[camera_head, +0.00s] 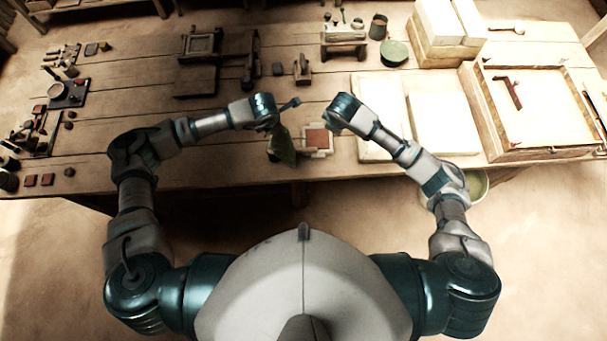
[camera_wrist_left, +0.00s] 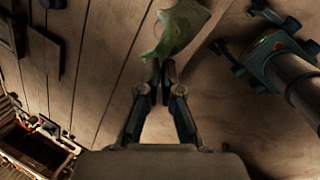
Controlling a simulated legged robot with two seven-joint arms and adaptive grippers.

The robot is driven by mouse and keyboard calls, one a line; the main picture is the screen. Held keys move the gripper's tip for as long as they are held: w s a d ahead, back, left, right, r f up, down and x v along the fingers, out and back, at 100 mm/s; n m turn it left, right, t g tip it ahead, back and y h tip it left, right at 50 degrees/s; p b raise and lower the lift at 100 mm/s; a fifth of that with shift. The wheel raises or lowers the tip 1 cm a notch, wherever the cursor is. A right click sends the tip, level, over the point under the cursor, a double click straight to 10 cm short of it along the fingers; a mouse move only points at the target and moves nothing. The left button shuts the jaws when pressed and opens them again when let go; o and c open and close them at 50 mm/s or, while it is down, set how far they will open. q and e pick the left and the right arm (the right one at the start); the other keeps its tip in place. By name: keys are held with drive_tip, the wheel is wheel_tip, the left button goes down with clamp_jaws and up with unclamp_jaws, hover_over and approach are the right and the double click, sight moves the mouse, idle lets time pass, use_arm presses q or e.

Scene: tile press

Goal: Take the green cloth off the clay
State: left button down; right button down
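The green cloth (camera_head: 283,150) hangs from my left gripper (camera_head: 283,122) over the table's front part. In the left wrist view the green cloth (camera_wrist_left: 181,28) is bunched at the closed fingertips of my left gripper (camera_wrist_left: 155,70). A reddish-brown square, which looks like the clay (camera_head: 318,139), lies in a pale frame (camera_head: 329,153) just right of the cloth. Its top shows uncovered. My right gripper (camera_head: 328,125) is above and right of the clay. In the left wrist view its two fingers (camera_wrist_left: 238,30) are spread apart, with nothing seen between them.
Pale boards (camera_head: 440,122) lie right of the clay, beside a large wooden tray (camera_head: 540,149). Dark wooden tools (camera_head: 200,45) stand at the back left. Small tools and reddish tiles (camera_head: 47,180) line the left edge. The front-left middle of the table is clear.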

use_arm(q)
unclamp_jaws()
idle(0.8)
drive_tip(key=shift+g, duration=0.8)
drive_tip(key=r, duration=0.3)
drive_tip(key=s+r, duration=0.1)
drive_tip(key=r, duration=0.1)
drive_tip(key=shift+r, duration=0.4)
wheel_tip(320, 180, up, 12)
drive_tip(key=s, duration=0.1)
drive_tip(key=shift+s+f, duration=0.15)
drive_tip(key=shift+s, duration=0.2)
use_arm(e)
unclamp_jaws()
